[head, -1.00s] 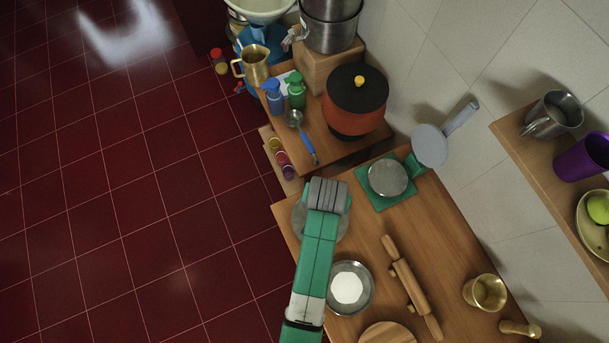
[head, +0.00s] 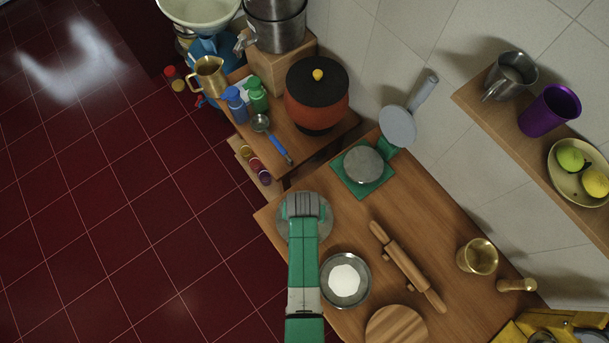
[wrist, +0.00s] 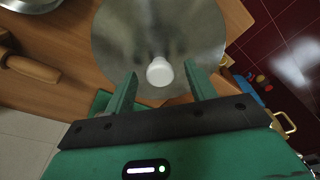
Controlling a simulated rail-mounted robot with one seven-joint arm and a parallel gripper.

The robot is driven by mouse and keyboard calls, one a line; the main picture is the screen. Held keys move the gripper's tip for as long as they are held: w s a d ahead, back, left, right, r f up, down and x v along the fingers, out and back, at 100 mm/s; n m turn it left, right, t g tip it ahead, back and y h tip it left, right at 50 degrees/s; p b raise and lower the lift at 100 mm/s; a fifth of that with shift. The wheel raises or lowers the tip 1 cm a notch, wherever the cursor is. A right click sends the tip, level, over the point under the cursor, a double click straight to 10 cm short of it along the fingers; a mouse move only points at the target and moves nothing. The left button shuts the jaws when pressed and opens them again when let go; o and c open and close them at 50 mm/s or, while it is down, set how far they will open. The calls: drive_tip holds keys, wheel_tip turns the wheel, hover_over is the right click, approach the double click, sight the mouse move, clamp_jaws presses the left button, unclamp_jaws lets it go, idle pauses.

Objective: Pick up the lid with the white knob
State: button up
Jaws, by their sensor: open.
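The lid (head: 326,222) is a round silver disc lying near the left edge of the wooden table, partly hidden under my arm in the head view. The wrist view shows the lid (wrist: 125,40) with its white knob (wrist: 159,72) standing up in the middle. My gripper (head: 302,206) is over the lid. In the wrist view my gripper (wrist: 161,70) is open, with one finger on each side of the knob in the picture. No finger clearly touches the knob, and how far above the lid the fingertips are is hard to tell.
A bowl of white powder (head: 345,283) stands close to the lid at lower right. A rolling pin (head: 408,267) and a brass cup (head: 478,256) are farther right. A steel pot (head: 363,165) on a green mat (head: 376,188) is behind. The table edge is close at left.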

clamp_jaws()
drive_tip(key=shift+r, duration=0.5)
drive_tip(key=r, duration=0.1)
drive_tip(key=s+r, duration=0.1)
drive_tip(key=shift+d+r, duration=0.1)
drive_tip(key=shift+r, duration=0.25)
drive_tip(key=s+d+r, duration=0.1)
drive_tip(key=s+d, duration=0.2)
drive_tip(key=s, duration=1.1)
drive_tip(key=shift+s+d+r, duration=0.15)
drive_tip(key=shift+s+r, duration=0.05)
drive_tip(key=shift+s, duration=0.1)
